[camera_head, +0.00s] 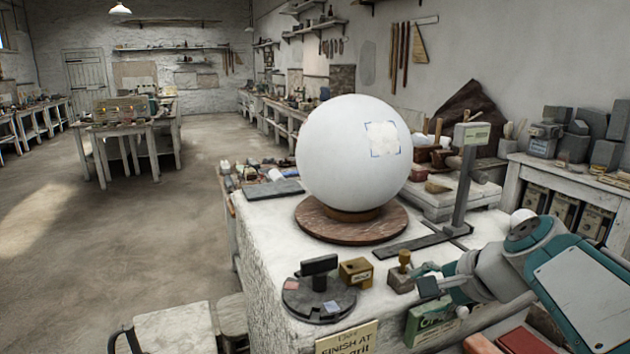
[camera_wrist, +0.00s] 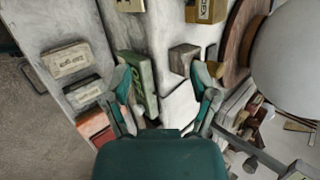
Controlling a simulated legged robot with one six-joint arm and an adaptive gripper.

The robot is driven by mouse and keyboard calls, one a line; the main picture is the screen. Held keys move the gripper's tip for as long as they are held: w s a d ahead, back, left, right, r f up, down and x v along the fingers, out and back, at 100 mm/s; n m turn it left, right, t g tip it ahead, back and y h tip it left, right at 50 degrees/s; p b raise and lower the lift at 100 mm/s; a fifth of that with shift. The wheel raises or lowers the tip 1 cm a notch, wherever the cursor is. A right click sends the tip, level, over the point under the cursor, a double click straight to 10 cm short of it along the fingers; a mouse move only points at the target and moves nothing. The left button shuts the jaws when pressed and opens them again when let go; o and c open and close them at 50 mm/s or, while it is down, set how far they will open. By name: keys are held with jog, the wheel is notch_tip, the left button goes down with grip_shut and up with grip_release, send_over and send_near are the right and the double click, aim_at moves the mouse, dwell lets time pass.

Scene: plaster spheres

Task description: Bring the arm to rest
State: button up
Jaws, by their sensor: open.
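My arm, teal and pale grey, reaches in from the right of the head view. My gripper (camera_head: 445,294) is over the front right part of the white worktop (camera_head: 265,225), beside a small grey block with a wooden knob (camera_head: 403,278). In the wrist view, the two teal fingers of my gripper (camera_wrist: 160,82) stand apart, with nothing held between them. A grey block (camera_wrist: 184,58) and a green box (camera_wrist: 143,85) show below and between the fingers. I cannot tell the exact height of the fingertips above the worktop.
A large white sphere (camera_head: 345,150) sits on a round reddish turntable (camera_head: 325,222). A grey post stand (camera_head: 466,180) rises behind my gripper. A dark round tray (camera_head: 305,305) and an ochre box (camera_head: 356,271) lie to the left. Open floor (camera_head: 120,235) lies left of the worktop.

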jog(key=s+a+f+n+h, duration=0.1)
jog(key=s+f+n+h, duration=0.1)
jog(key=s+f+n, duration=0.2)
jog(key=s+a+f+n+g+h, duration=0.1)
jog(key=s+f+n+h, duration=0.2)
jog(key=s+n, duration=0.6)
jog(key=s+f, duration=0.2)
jog(key=s, duration=0.1)
jog(key=shift+h, duration=0.3)
dwell(0.9)
